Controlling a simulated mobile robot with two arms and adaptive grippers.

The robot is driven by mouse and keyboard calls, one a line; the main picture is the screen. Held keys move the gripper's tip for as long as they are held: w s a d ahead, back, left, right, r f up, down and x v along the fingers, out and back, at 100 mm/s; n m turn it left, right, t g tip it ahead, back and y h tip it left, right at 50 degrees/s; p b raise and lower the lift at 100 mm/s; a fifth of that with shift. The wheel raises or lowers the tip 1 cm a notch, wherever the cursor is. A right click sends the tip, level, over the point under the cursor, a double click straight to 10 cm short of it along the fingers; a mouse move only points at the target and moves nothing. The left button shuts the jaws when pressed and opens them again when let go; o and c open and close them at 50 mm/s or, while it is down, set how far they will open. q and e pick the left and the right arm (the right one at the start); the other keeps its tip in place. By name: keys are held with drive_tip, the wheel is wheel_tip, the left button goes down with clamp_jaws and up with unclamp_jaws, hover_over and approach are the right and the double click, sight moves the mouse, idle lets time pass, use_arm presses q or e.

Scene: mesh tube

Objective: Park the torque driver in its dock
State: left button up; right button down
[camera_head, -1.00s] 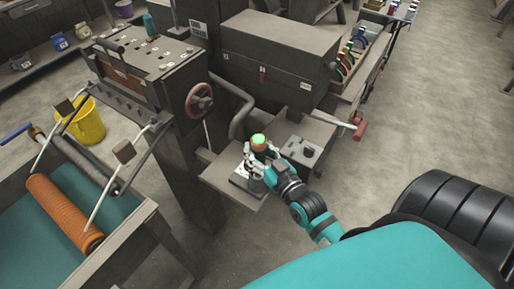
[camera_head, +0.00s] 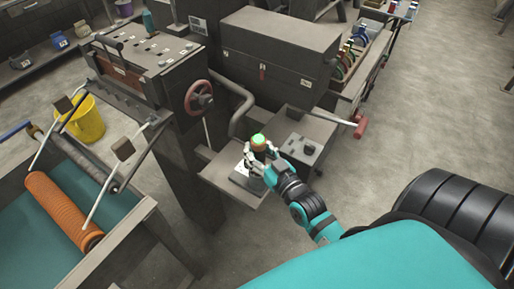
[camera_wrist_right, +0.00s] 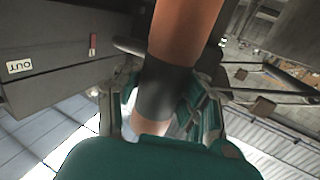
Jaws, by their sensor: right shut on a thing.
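The torque driver (camera_head: 258,143) has an orange body with a bright green top. It stands roughly upright in my right gripper (camera_head: 257,160), above a small shelf on the machine. In the right wrist view the driver (camera_wrist_right: 187,30) shows as an orange shaft with a dark grey band between the gripper's fingers (camera_wrist_right: 160,108). My right gripper is shut on it. My left gripper is not in view.
A grey box with a dark knob (camera_head: 309,150) stands right of the shelf (camera_head: 216,171). A large grey cabinet (camera_head: 275,60) and a curved pipe (camera_head: 240,116) are behind. A red handwheel (camera_head: 198,97) is at the left. The floor to the right is clear.

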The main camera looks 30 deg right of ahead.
drive_tip(key=shift+f+b, duration=0.8)
drive_tip(key=shift+f, duration=0.3)
idle(1.1)
drive_tip(key=c, duration=0.7)
unclamp_jaws()
drive_tip(key=shift+f, duration=0.25)
drive_tip(key=s, duration=1.2)
drive_tip(key=shift+a+r, duration=0.15)
drive_tip(key=shift+r, duration=0.25)
drive_tip(key=s+a+f+g, duration=0.2)
drive_tip(key=s+f+g, duration=0.15)
drive_tip(key=f, duration=1.15)
drive_tip(key=s+a+f+g, duration=0.15)
drive_tip(key=f+g, duration=0.25)
drive_tip(key=f, duration=1.1)
drive_tip(key=s+f+n+g, duration=0.2)
drive_tip(key=s+f+g, duration=0.7)
drive_tip(key=s+f, duration=1.1)
drive_tip(key=shift+s+a+n, duration=0.4)
drive_tip(key=shift+s+a, duration=0.05)
drive_tip(key=shift+s, duration=0.15)
drive_tip(key=shift+f, duration=0.1)
